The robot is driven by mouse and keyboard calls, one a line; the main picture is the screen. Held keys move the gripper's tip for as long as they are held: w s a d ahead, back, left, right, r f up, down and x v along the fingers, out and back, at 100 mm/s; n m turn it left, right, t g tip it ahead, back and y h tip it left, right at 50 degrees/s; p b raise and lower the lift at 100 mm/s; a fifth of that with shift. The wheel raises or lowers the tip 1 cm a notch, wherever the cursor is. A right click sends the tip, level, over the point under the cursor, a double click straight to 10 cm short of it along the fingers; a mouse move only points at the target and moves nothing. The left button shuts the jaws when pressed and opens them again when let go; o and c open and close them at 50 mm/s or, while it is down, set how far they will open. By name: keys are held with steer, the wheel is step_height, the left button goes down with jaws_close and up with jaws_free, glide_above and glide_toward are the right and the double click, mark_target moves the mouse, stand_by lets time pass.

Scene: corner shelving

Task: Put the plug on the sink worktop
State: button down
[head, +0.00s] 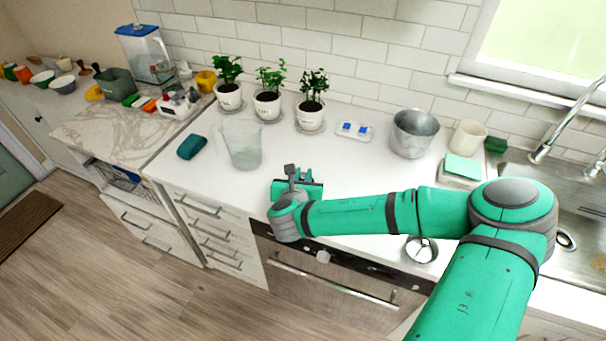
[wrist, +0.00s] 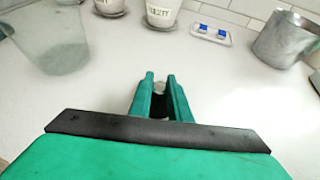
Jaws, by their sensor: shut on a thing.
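My gripper (head: 298,186) is over the white worktop (head: 345,168), near its front edge and just right of the clear jug (head: 242,143). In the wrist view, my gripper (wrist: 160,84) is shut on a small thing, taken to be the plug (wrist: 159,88). Only a pale, rounded bit of it shows between the fingertips, with a dark area behind it. The fingers hide most of it. In the head view the plug cannot be made out. I cannot tell whether it touches the worktop.
Several potted plants (head: 267,94) stand along the wall. A tray with blue pieces (head: 354,131), a metal pot (head: 415,133) and a cream cup (head: 468,138) stand further right. The metal sink (head: 577,206) is at the far right. The worktop between jug and pot is mostly clear.

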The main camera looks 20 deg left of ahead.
steer(key=shift+f, duration=0.1)
steer(key=c, duration=1.6)
jaws_free()
steer(key=shift+w, duration=0.1)
steer(key=shift+c, duration=0.2)
